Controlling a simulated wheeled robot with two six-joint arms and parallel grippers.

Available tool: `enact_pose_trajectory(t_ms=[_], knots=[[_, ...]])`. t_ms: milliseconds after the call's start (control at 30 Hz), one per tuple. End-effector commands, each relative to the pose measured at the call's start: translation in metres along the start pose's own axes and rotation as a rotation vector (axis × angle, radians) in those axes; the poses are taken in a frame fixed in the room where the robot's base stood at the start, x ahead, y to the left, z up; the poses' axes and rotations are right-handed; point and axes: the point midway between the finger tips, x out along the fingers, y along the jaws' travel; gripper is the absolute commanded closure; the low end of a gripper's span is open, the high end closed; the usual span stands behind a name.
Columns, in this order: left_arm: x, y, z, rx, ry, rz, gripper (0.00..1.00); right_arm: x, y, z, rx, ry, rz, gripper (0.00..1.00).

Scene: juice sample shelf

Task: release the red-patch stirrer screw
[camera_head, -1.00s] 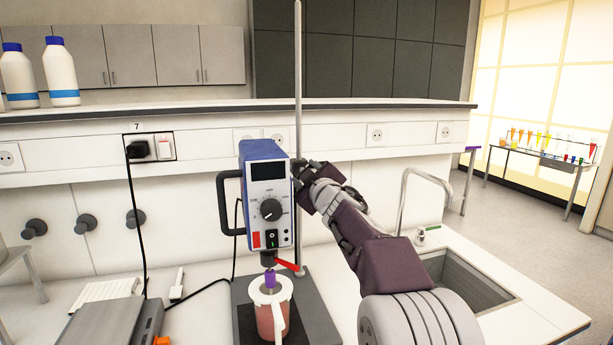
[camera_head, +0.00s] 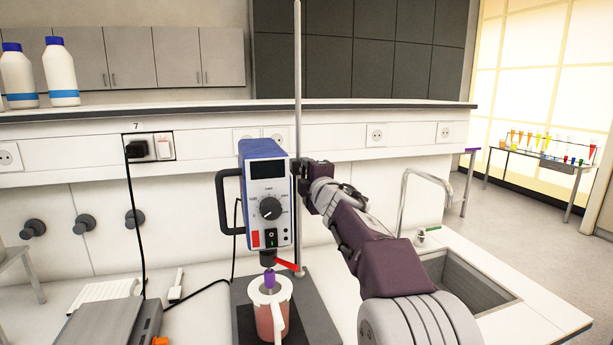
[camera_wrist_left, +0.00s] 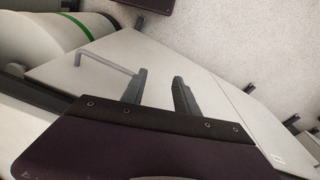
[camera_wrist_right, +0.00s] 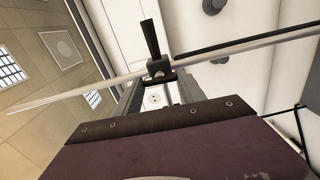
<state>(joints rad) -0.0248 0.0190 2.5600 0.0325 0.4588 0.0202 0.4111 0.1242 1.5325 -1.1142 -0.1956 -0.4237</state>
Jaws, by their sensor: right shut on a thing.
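The blue stirrer (camera_head: 266,190) with a red patch (camera_head: 255,239) on its lower front hangs beside a thin upright metal rod (camera_head: 298,110). A black clamp (camera_wrist_right: 158,68) sits on the rod in the right wrist view. My right gripper (camera_head: 305,172) comes in from the right, at the rod beside the stirrer's upper part. It is shut on the clamp's screw, mostly hidden between the fingers. In the left wrist view my left gripper (camera_wrist_left: 160,88) is open and empty, away from the stirrer. It is not in the head view.
A beaker (camera_head: 271,312) with reddish liquid stands under the stirrer on a dark base plate (camera_head: 314,315). A red lever (camera_head: 287,265) shows below the stirrer. A grey device (camera_head: 104,322) stands at left, a sink (camera_head: 468,280) at right.

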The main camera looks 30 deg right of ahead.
Motion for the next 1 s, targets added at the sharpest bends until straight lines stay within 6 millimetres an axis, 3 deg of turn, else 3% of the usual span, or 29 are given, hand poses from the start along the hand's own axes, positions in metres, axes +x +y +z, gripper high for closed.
enact_pose_trajectory(t_ms=[667, 700, 767, 1000], knots=[[0.001, 0.0, 0.0001, 0.0, 0.0, 0.0, 0.64, 0.0004, -0.0025, -0.0004, -0.058, 0.001, -0.005, 0.93], [0.001, 0.0, 0.0001, 0.0, 0.0, 0.0, 0.64, 0.0004, -0.0025, -0.0004, -0.058, 0.001, -0.005, 0.47], [0.001, 0.0, 0.0001, 0.0, 0.0, 0.0, 0.64, 0.0004, -0.0023, -0.0003, -0.058, 0.001, -0.004, 0.31], [0.0009, 0.0, 0.0001, 0.0, 0.0, 0.0, 0.64, 0.0002, -0.0013, -0.0001, -0.056, 0.0, -0.002, 0.31]])
